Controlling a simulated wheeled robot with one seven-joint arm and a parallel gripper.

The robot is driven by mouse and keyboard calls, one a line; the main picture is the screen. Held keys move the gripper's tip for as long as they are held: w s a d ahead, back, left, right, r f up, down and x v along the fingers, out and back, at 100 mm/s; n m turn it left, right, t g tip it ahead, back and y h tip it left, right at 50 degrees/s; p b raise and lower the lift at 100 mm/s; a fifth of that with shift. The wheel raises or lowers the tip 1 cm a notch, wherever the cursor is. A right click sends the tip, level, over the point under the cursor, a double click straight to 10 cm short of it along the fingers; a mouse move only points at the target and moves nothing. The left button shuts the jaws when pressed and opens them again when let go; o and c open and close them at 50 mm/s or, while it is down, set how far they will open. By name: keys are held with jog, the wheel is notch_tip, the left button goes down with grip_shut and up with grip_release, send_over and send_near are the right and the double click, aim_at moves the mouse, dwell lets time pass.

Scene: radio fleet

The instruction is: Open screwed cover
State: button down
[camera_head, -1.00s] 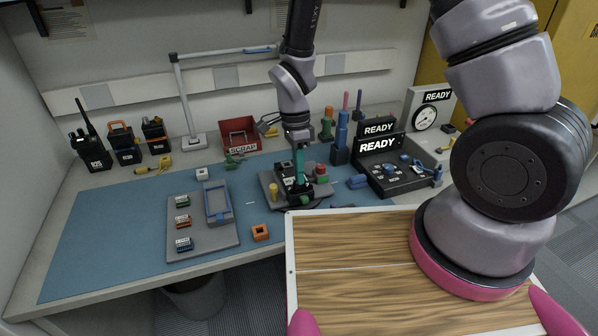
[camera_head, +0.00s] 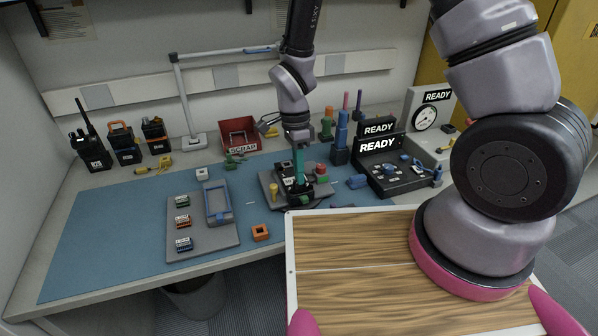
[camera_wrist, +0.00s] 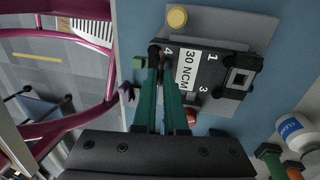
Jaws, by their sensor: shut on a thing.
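A black radio unit (camera_wrist: 207,72) lies in a grey fixture (camera_wrist: 255,28) on the bench mat. Its cover bears a white "30 NCM" label (camera_wrist: 186,70) and the corner marks 1, 3 and 4. In the head view the fixture (camera_head: 268,188) stands at the middle of the bench, below my arm. My gripper (camera_wrist: 160,50) points down with long teal fingers, their tips together at the corner marked 4. It is shut on a small dark part there, mostly hidden by the fingertips. In the head view my gripper (camera_head: 299,182) covers part of the unit.
A yellow knob (camera_head: 273,190) and a red knob (camera_head: 321,169) flank the unit. A black READY console (camera_head: 395,178) stands to the right. A grey tray (camera_head: 200,241) and an orange square part (camera_head: 261,232) lie left. A red SCRAP bin (camera_head: 238,134) stands behind.

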aim_at(292, 174)
jog(key=shift+w, duration=0.1)
jog(key=shift+w+a+r+g+h, duration=0.25)
jog(key=shift+w+r+g, duration=0.35)
jog(key=shift+g, duration=0.4)
jog(key=g, duration=0.1)
jog(key=w+r+g+h, duration=0.1)
jog(key=shift+w+a+r+g, duration=0.15)
jog(key=shift+w+r+g, duration=0.05)
jog(key=shift+r+g, duration=0.1)
jog(key=w+g, duration=0.1)
jog(key=g, duration=0.1)
jog(key=w+r+g+h, duration=0.1)
jog(key=shift+w+a+r, duration=0.1)
jog(key=shift+w+a, duration=0.2)
jog(key=shift+a, duration=0.05)
jog(key=shift+w+a+r+g, duration=0.15)
jog(key=shift+w+r+g, duration=0.1)
jog(key=shift+w+g, duration=0.15)
jog(key=shift+w+a+r, duration=0.1)
jog(key=shift+w+a, duration=0.1)
jog(key=shift+w, duration=0.8)
jog(key=shift+w+a+f, duration=0.2)
jog(key=shift+w+a, duration=0.05)
jog(key=shift+w, duration=0.55)
jog(key=shift+w+a+f, duration=0.2)
jog(key=shift+w, duration=0.55)
